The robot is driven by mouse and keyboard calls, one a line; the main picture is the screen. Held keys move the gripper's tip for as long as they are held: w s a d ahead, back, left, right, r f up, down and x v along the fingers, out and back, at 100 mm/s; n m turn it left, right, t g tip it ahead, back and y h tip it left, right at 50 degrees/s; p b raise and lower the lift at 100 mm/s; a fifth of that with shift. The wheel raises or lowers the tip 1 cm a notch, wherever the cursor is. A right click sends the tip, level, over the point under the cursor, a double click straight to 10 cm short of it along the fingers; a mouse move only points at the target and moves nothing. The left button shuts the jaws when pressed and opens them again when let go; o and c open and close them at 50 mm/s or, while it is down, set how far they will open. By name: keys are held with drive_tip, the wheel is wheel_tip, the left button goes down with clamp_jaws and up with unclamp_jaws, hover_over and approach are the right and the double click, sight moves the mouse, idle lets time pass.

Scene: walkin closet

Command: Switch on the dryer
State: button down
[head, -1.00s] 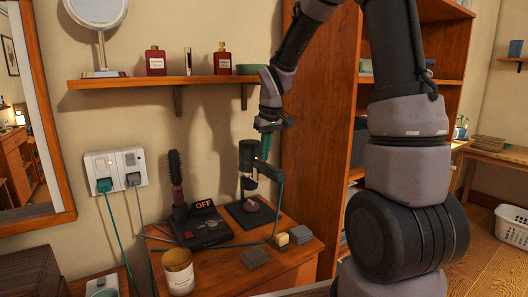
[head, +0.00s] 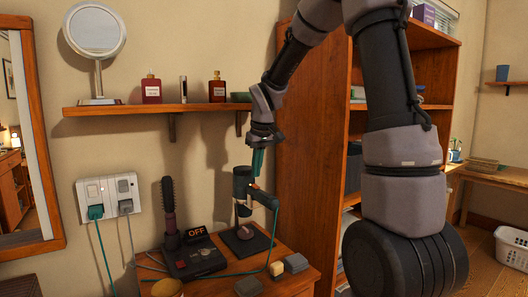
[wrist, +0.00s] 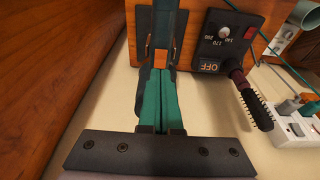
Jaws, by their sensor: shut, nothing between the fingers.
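The dryer (head: 243,184) is dark green and stands upright on a dark stand on the wooden cabinet top. Its barrel points right, and a small red-orange mark (head: 256,186) shows on it. A teal cord runs from it. My gripper (head: 257,170) has teal fingers, is shut and empty, and points down at the dryer's upper right side. In the wrist view the shut fingers (wrist: 160,75) overlap the dark green dryer (wrist: 167,22); I cannot tell whether they touch it. The fingers partly hide the dryer there.
A hot-brush station (head: 195,257) with an OFF label stands left of the dryer. A teal plug (head: 95,211) sits in the wall socket. A wall shelf (head: 155,109) hangs above, and a tall wooden bookcase (head: 310,150) stands close on the right. Small blocks (head: 296,263) lie in front.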

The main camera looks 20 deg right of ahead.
drive_tip(key=s+v, duration=0.2)
drive_tip(key=v, duration=0.9)
drive_tip(key=shift+d+f, duration=0.2)
drive_tip(key=shift+d, duration=0.15)
drive_tip(key=s+d+r+m+t, duration=0.1)
drive_tip(key=s+m, duration=0.3)
drive_tip(key=s, duration=0.5)
drive_tip(key=s+d+r+m+t+y, duration=0.1)
drive_tip(key=s+d+m+t, duration=0.2)
drive_tip(key=s, duration=0.7)
drive_tip(key=shift+s+d+r+m+t, duration=0.2)
drive_tip(key=shift+d+r+m+t, duration=0.1)
drive_tip(key=shift+d+m, duration=0.15)
idle(4.2)
